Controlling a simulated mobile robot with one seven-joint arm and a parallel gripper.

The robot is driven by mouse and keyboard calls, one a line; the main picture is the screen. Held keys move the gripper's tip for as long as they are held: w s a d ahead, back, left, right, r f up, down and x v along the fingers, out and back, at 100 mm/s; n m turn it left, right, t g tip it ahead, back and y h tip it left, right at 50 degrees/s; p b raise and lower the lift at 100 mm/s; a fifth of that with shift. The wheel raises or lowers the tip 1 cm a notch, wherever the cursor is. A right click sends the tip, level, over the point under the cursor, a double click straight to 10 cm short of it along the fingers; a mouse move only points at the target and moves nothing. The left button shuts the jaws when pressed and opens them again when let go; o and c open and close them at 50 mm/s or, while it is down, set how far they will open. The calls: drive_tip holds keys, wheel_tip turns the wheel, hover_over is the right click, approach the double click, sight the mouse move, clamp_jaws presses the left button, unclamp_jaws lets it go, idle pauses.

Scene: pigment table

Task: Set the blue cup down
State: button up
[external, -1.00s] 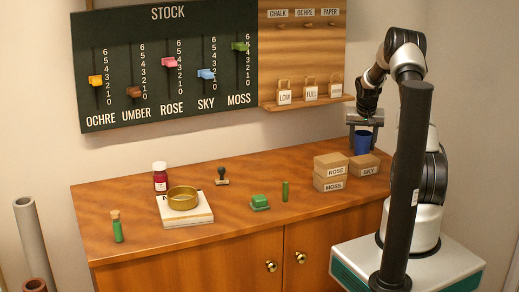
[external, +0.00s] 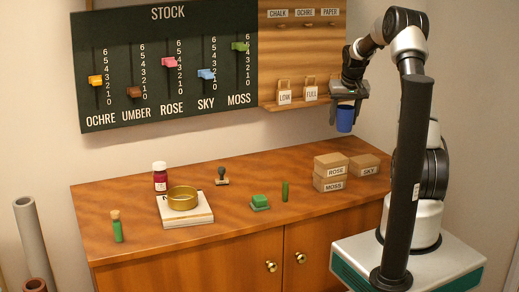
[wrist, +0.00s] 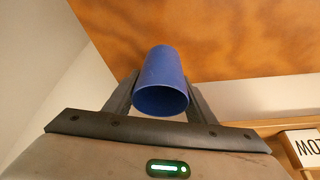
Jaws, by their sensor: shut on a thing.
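The blue cup (external: 345,119) hangs in the air below my gripper (external: 345,104), well above the back right of the wooden table (external: 245,222). My gripper is shut on the cup. In the wrist view the cup (wrist: 163,82) sits between the two fingers (wrist: 160,95) with its round opening toward the camera. The table top shows beyond the cup in the wrist view, with nothing under the cup's far end.
Boxes labelled ROSE (external: 331,166), MOSS (external: 328,184) and SKY (external: 364,170) stand at the table's right. The wall shelf (external: 290,103) is close by.

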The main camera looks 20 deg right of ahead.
drive_tip(key=a+n+y, duration=0.1)
drive_tip(key=a+n, duration=0.3)
drive_tip(key=a, duration=0.6)
drive_tip(key=f, duration=0.3)
drive_tip(key=f+b, duration=0.1)
drive_tip(key=f, duration=0.1)
drive_tip(key=shift+s+a+f, duration=0.25)
drive_tip(key=shift+s+a, duration=0.05)
drive_tip(key=shift+a, duration=0.05)
drive_tip(key=shift+f+b, duration=0.45)
drive_tip(key=shift+f, duration=1.7)
drive_tip(key=shift+f, duration=0.15)
drive_tip(key=o, duration=1)
drive_tip(key=shift+o, duration=0.2)
